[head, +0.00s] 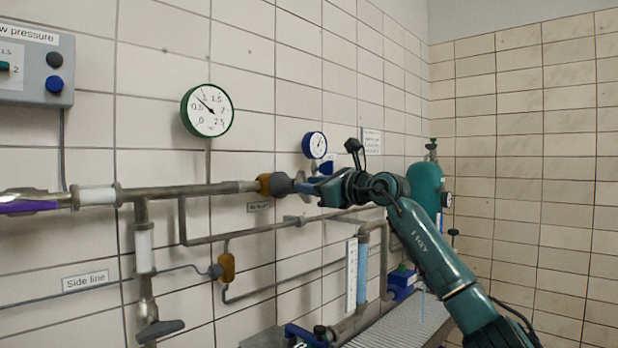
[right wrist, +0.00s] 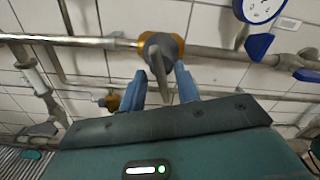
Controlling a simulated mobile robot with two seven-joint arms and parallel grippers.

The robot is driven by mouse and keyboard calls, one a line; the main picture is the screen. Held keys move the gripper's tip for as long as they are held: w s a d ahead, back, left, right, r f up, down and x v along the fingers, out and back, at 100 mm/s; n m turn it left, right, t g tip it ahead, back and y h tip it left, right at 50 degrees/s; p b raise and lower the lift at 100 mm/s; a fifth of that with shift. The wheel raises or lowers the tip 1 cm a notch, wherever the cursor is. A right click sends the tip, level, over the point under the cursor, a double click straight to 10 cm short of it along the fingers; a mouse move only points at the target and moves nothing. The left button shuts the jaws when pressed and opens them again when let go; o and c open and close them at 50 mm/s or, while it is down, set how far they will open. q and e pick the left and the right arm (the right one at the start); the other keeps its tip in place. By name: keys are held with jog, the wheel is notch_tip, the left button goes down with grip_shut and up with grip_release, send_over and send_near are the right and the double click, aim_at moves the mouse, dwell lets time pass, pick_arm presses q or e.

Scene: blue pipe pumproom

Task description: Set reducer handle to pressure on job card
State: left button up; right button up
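The reducer has an orange body and a grey handle (head: 279,184) on the horizontal pipe; the handle also shows in the right wrist view (right wrist: 159,62). My right gripper (head: 309,187) is at the handle. In the right wrist view its two blue fingers (right wrist: 160,88) stand apart, one on each side of the handle, with narrow gaps visible. The green-rimmed gauge (head: 208,111) has its needle between 0.5 and 1. A white card (head: 371,142) hangs on the wall behind my right arm; its text is too small to read. My left gripper is out of view.
A small blue gauge (head: 314,145) is just above my right gripper. A second orange valve (head: 227,267) sits on a lower thin pipe. A grey box (head: 34,66) with buttons is at upper left. A green cylinder (head: 426,184) stands behind my right arm.

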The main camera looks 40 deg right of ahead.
jog(key=shift+w, duration=0.5)
grip_shut()
